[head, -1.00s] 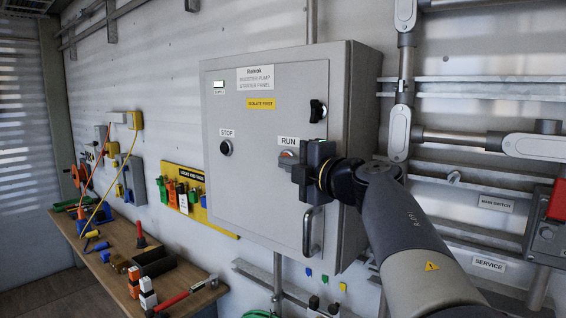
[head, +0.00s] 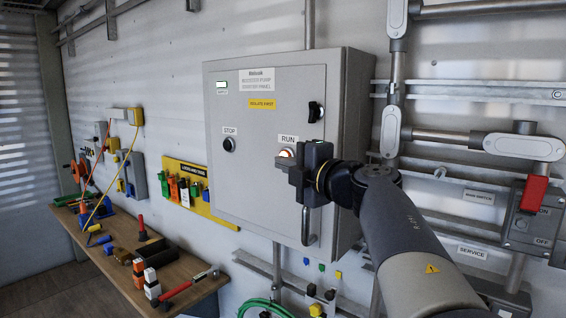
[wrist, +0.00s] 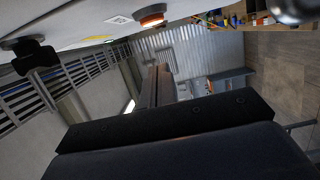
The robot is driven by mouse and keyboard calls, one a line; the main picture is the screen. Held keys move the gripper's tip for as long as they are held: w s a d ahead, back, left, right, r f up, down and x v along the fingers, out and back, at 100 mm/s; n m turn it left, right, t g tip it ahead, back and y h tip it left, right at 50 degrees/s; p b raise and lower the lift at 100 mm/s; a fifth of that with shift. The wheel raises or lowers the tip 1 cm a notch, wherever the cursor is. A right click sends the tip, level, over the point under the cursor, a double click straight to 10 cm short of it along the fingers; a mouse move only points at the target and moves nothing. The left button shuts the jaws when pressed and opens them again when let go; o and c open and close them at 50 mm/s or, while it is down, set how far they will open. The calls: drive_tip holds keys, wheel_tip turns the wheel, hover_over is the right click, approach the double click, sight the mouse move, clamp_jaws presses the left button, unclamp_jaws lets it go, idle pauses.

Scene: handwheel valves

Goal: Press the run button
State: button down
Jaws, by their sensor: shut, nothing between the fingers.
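The run button (head: 286,152) is on the grey starter panel (head: 245,180), under the RUN label. It glows orange-white, and its lower part is hidden behind my gripper. It also shows in the wrist view (wrist: 151,15) as an orange-lit ring standing out from the panel. My gripper (head: 287,170) is shut and empty, just in front of and below the button. In the wrist view the closed fingers (wrist: 156,86) show a gap to the button, so they appear apart from it.
The stop button (head: 229,144) is left of RUN, and a black rotary knob (head: 315,112) is above it. A door handle (head: 310,228) is below my gripper. A red-handled switch (head: 534,194) and pipes are at right. A workbench (head: 190,283) with tools stands at left.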

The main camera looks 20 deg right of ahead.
drive_tip(key=b+v, duration=0.1)
drive_tip(key=v, duration=0.6)
drive_tip(key=shift+d+f, duration=0.2)
drive_tip(key=shift+w, duration=0.1)
